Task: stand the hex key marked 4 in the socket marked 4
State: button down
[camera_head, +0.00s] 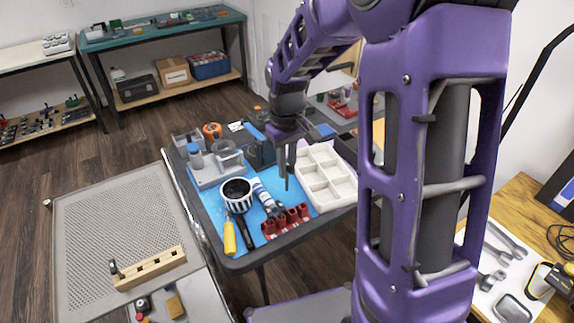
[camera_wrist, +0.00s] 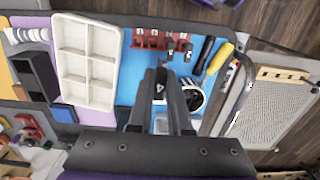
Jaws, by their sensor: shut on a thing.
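My gripper (camera_head: 285,160) is above the blue mat on the dark table, pointing down. A red block with several slots (camera_head: 284,222) lies at the mat's front edge, and also shows in the wrist view (camera_wrist: 150,40). Small dark pieces (camera_wrist: 178,48) stand at it. A wooden block with holes (camera_head: 152,268) lies on a perforated panel to the left. I cannot read which socket is marked 4.
A white divided tray (camera_head: 322,185) is right of the gripper. A grey fixture (camera_head: 209,172) is behind the cup.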

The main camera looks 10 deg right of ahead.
notch_tip(320, 180, down, 8)
jog(key=d+b, duration=0.1)
jog(key=b, duration=0.5)
jog(key=shift+d+f+b, duration=0.15)
jog(key=shift+d+b, duration=0.15)
jog(key=shift+b, duration=0.1)
jog(key=shift+w+f, duration=0.1)
jog(key=shift+f, duration=0.3)
dwell(1.3)
jog(key=shift+f, duration=0.4)
jog(key=shift+f+b, duration=0.4)
jog(key=shift+f, duration=0.35)
jog(key=shift+f, duration=0.5)
dwell(0.6)
